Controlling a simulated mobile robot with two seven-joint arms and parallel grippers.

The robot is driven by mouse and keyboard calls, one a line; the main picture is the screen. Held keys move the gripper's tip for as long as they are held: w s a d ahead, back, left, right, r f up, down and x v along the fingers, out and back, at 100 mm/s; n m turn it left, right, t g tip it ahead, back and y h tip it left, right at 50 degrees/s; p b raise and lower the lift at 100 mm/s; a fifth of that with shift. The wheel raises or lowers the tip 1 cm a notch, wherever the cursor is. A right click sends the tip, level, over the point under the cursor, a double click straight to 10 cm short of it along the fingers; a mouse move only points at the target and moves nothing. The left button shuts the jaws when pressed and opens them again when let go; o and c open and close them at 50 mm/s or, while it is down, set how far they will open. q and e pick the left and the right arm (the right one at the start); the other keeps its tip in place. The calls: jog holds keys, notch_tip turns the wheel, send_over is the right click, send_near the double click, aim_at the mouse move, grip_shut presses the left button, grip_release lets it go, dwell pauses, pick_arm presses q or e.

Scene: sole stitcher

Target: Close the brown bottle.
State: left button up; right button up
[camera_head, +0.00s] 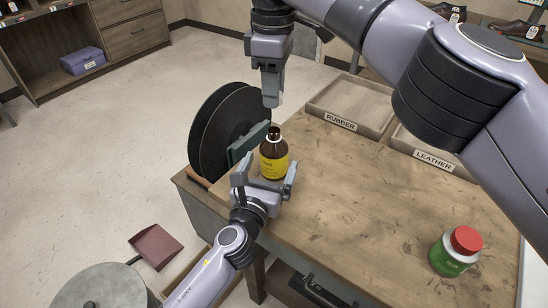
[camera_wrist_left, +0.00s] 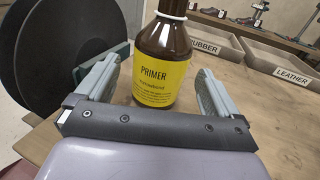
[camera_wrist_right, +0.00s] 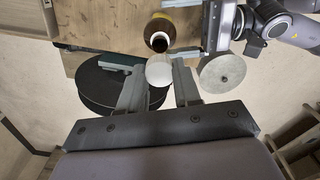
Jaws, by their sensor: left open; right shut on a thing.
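The brown bottle (camera_head: 273,166) has a yellow label reading "PRIMER" and stands upright near the left edge of the workbench. Its dark mouth is open in the right wrist view (camera_wrist_right: 159,42). My left gripper (camera_head: 265,178) is open, with one finger on each side of the bottle; it also shows in the left wrist view (camera_wrist_left: 160,80). My right gripper (camera_head: 271,96) is above the bottle, pointing down. It is shut on a round white cap (camera_wrist_right: 159,71), held apart from the bottle mouth.
A black wheel (camera_head: 213,125) stands close behind and left of the bottle. The RUBBER tray (camera_head: 342,124) and LEATHER tray (camera_head: 435,164) lie at the back. A green jar with a red lid (camera_head: 456,250) stands at the right. The bench middle (camera_head: 350,200) is clear.

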aim_at(270, 166)
pick_arm(q)
jog(key=shift+x, duration=1.5)
jog(key=c, duration=1.5)
pick_arm(e)
jog(key=shift+f, duration=2.5)
